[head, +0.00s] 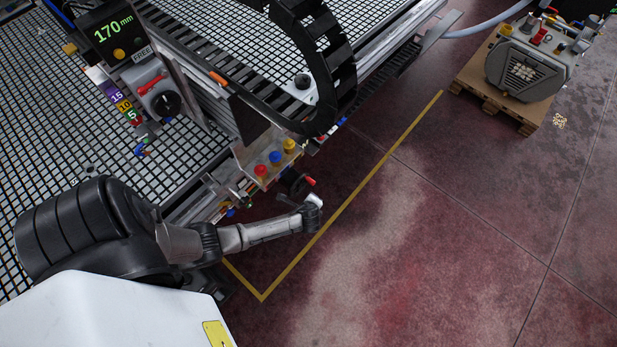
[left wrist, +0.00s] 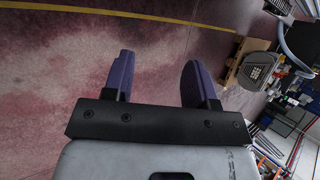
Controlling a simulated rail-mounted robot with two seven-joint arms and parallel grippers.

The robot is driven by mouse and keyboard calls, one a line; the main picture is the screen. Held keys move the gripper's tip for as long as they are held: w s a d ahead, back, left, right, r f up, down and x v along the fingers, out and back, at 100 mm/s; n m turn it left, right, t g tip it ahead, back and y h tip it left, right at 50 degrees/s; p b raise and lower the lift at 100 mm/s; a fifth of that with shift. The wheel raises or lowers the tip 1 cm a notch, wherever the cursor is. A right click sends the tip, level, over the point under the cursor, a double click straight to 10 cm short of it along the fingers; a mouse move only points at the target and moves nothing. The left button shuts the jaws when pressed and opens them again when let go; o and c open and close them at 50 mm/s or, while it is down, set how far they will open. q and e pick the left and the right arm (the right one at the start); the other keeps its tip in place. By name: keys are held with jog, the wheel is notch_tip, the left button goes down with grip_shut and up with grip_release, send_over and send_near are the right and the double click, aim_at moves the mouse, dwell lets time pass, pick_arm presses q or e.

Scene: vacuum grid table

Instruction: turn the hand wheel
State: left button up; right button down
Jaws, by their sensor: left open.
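A small dark part with a red handle (head: 309,181), which looks like the hand wheel (head: 291,182), sits low on the table's near side in the head view, below the coloured caps. Its outline is partly hard to make out. My left arm reaches in from the left, and its gripper (head: 314,200) is just below and right of the red handle in the picture, with its fingers not clear there. In the left wrist view my left gripper (left wrist: 156,82) is open, with two purple fingers apart and only floor between them. The wheel is not seen in that view. My right gripper is not in view.
The grid table (head: 60,150) fills the left. A display reading 170 mm (head: 113,30) and a black rotary knob (head: 166,103) stand on it. Red, blue and yellow caps (head: 275,157) and a cable chain (head: 325,60) are close by. A pump (head: 525,72) rests on a pallet. Floor is free at right.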

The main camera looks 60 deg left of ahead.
pick_arm(q)
jog(key=shift+v, duration=1.9)
